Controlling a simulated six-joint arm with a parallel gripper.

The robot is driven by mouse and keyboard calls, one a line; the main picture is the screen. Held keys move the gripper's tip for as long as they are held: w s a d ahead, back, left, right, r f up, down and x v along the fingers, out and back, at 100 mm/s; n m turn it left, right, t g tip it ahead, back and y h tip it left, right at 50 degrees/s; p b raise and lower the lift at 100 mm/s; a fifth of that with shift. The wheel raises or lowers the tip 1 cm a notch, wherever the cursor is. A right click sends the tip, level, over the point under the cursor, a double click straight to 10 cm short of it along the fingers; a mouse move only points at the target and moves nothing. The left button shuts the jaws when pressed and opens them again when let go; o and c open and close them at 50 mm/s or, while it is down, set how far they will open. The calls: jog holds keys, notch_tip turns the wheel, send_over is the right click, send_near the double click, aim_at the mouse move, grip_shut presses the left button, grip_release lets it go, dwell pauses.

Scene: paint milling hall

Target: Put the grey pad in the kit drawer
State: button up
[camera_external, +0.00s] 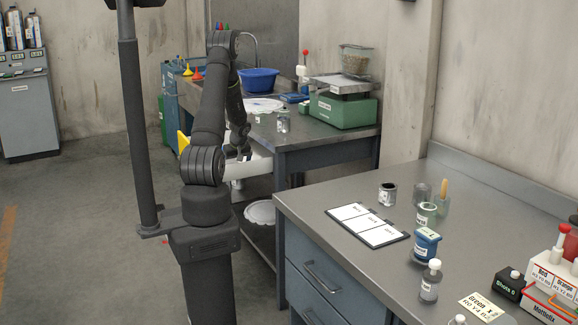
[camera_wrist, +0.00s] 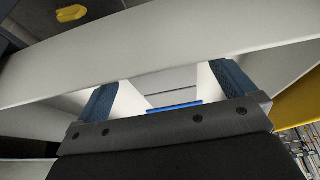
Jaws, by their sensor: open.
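My gripper (camera_external: 241,155) is at the left end of the far workbench, partly hidden by my arm. In the wrist view its two blue fingers (camera_wrist: 167,82) are apart, with no held thing clearly visible. A pale panel (camera_wrist: 160,58) crosses just beyond or over the fingertips; I cannot tell if they touch. It may be the white, drawer-like part (camera_external: 252,168) beside my gripper in the external view. A thin blue strip (camera_wrist: 175,107) shows between the fingers. I cannot make out the grey pad, and no kit drawer is certain.
The far bench (camera_external: 330,133) holds a blue basin (camera_external: 258,80) and a green scale (camera_external: 343,108). The near bench (camera_external: 300,198) has white cards (camera_external: 366,226), cans and bottles. Yellow things (camera_wrist: 72,13) show at the wrist view's edges. Open floor (camera_external: 90,220) lies left.

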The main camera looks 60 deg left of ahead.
jog(key=v, duration=1.1)
jog(key=shift+r, duration=0.1)
jog(key=x, duration=1.2)
jog(key=shift+r, duration=0.4)
